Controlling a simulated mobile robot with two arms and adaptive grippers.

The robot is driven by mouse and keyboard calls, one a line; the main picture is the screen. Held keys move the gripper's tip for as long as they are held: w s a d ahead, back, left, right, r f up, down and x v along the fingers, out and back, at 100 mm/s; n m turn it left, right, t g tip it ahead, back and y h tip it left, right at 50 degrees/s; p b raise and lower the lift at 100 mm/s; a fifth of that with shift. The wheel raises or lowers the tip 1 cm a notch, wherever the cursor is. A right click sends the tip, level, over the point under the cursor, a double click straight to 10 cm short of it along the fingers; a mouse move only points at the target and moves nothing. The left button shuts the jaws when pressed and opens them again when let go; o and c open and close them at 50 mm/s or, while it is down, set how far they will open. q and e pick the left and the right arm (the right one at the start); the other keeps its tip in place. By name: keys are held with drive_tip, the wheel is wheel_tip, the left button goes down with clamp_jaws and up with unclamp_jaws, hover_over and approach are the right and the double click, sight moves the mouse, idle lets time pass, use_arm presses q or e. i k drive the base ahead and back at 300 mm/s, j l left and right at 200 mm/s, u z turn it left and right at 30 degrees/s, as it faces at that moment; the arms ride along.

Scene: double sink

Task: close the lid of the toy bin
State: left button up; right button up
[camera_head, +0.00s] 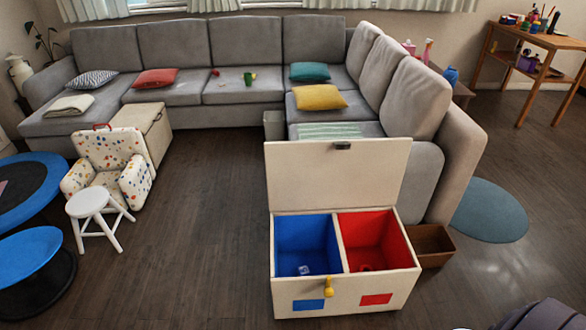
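The cream toy bin (283,290) stands on the floor in front of me, right of the picture's middle. Its lid (335,175) is open and stands up at the rear edge, with a dark catch (342,145) at its top. The inside has a blue compartment (305,240) on the left and a red compartment (372,235) on the right. A small pale item (304,269) lies in the blue one. Neither of my grippers shows in the head view.
A grey corner sofa (243,92) is behind the bin. A brown box (431,245) stands close to the bin's right side. A white stool (92,204) and a patterned armchair (110,165) are at left. The floor left of the bin is clear.

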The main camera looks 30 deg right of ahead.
sight(342, 173)
drive_tip(key=i+j+u, duration=0.4)
drive_tip(key=i, duration=0.2)
drive_tip(key=i+u, duration=0.35)
drive_tip(key=i, duration=0.3)
drive_tip(key=i+z, duration=0.4)
drive_tip(key=i, duration=0.2)
drive_tip(key=i+j+z, duration=0.2)
drive_tip(key=i+z, duration=0.25)
drive_tip(key=i, duration=0.15)
drive_tip(key=i+l+z, duration=0.1)
drive_tip(key=i+z, duration=0.15)
drive_tip(key=z, duration=0.15)
drive_tip(key=i+z, duration=0.2)
drive_tip(key=z, duration=0.25)
drive_tip(key=i+z, duration=0.25)
drive_tip(key=z, duration=0.15)
drive_tip(key=i+j+z, duration=0.2)
drive_tip(key=z, duration=0.25)
drive_tip(key=i+j+z, duration=0.2)
drive_tip(key=z, duration=0.2)
drive_tip(key=i+j+z, duration=0.15)
drive_tip(key=j+z, duration=0.25)
drive_tip(key=l, duration=0.1)
